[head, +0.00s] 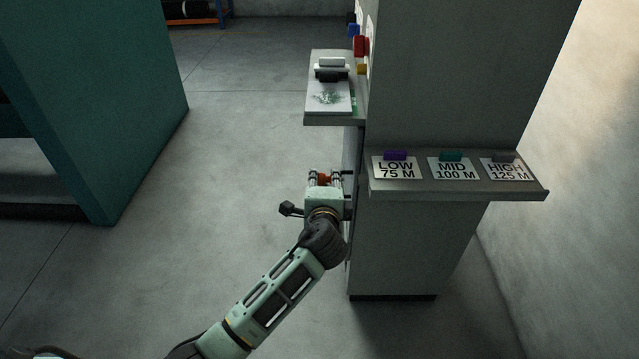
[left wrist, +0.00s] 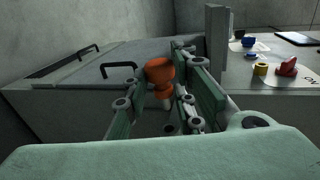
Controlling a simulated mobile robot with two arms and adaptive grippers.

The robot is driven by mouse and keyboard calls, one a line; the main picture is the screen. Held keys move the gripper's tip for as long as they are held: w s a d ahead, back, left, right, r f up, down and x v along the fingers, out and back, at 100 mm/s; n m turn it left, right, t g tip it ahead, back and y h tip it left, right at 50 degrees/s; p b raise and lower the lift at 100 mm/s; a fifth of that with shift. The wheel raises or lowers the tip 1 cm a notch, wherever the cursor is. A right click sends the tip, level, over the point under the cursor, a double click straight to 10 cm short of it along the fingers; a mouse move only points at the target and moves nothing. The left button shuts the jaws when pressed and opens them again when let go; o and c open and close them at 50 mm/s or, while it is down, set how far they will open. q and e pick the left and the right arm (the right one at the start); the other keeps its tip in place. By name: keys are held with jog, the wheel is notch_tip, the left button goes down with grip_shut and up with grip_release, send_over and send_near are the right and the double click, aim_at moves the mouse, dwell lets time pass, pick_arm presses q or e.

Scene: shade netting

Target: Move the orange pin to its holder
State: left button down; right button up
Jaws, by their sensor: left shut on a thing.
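My left gripper (head: 324,178) is beside the left side of the grey cabinet (head: 450,75), below the small side shelf. It is shut on the orange pin (head: 323,179). In the left wrist view the orange pin (left wrist: 160,70) shows its wide orange head between the fingers, with a paler shaft below. The fingers partly hide the shaft. I cannot make out which part is the pin's holder. My right gripper is not in view.
A ledge (head: 460,194) bears LOW, MID and HIGH labels with purple, teal and dark blocks. The side shelf (head: 335,119) holds a sheet and small items. Blue, red and yellow parts (head: 361,46) stick out above. A teal block stands left; floor between is clear.

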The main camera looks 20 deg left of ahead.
pick_arm(q)
jog(key=d, duration=0.2)
jog(key=shift+w+d, duration=0.35)
jog(key=shift+w+d, duration=0.25)
jog(key=shift+d, duration=0.6)
dwell(0.9)
jog(key=shift+d, duration=0.35)
dwell(0.4)
jog(key=shift+m+p, duration=0.3)
jog(key=shift+p, duration=0.3)
dwell(1.1)
jog(key=shift+d, duration=0.1)
dwell(0.4)
jog(key=c, duration=1.4)
grip_release()
jog(key=shift+w+d, duration=0.1)
